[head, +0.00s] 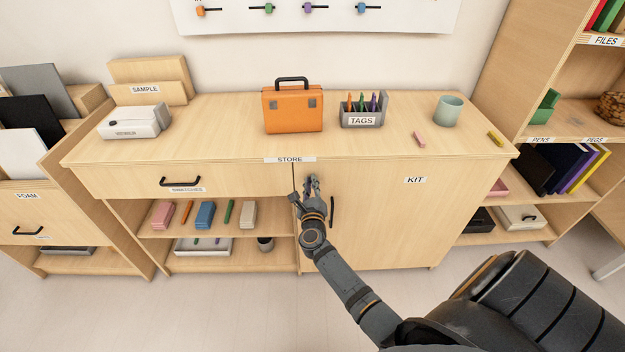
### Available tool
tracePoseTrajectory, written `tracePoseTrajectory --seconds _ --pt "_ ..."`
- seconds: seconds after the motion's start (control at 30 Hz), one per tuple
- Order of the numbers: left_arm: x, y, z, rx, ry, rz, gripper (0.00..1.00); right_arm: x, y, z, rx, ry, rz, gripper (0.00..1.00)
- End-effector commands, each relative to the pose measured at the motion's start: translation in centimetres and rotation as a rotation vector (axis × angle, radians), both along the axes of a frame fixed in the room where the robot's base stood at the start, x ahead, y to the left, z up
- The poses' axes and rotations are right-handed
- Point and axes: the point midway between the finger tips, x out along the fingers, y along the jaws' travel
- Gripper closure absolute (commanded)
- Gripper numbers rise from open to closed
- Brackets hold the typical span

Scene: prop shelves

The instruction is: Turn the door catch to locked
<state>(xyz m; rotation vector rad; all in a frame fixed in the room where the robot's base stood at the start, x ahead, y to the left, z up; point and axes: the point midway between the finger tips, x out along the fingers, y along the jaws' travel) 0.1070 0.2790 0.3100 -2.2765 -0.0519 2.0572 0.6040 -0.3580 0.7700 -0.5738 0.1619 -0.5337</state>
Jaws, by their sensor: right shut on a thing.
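The KIT door (380,225) is the closed front of the right half of the store cabinet, with a dark upright handle (332,212) near its left edge. My right gripper (312,184) is at the upper left corner of this door, just under the STORE label. It is shut on the door catch, which its fingers and wrist largely hide, so I cannot tell which way the catch is turned. My left gripper is out of view.
On the cabinet top (220,135) stand an orange case (292,110), a TAGS holder (362,121), a cup (448,111) and a white SAMPLE-side box (135,121). The SWATCHES drawer (235,182) is left of the door. Open floor lies in front.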

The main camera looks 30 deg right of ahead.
Motion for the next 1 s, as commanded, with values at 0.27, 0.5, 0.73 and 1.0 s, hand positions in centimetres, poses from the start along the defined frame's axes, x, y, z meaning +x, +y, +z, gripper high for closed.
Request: tracePoseTrajectory --seconds 0.27,0.5,0.73,1.0 --pt "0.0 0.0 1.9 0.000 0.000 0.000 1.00 0.2 0.3 -0.1 -0.223 0.139 0.001 1.00" --pt "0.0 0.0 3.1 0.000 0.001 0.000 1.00 0.3 0.5 -0.5 -0.417 0.258 0.000 1.00" --pt "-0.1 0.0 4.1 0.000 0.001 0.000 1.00 0.4 0.7 -0.8 -0.591 0.364 0.002 1.00" --pt "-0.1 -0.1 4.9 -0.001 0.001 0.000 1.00 0.4 0.7 -1.2 -0.744 0.458 0.000 1.00"
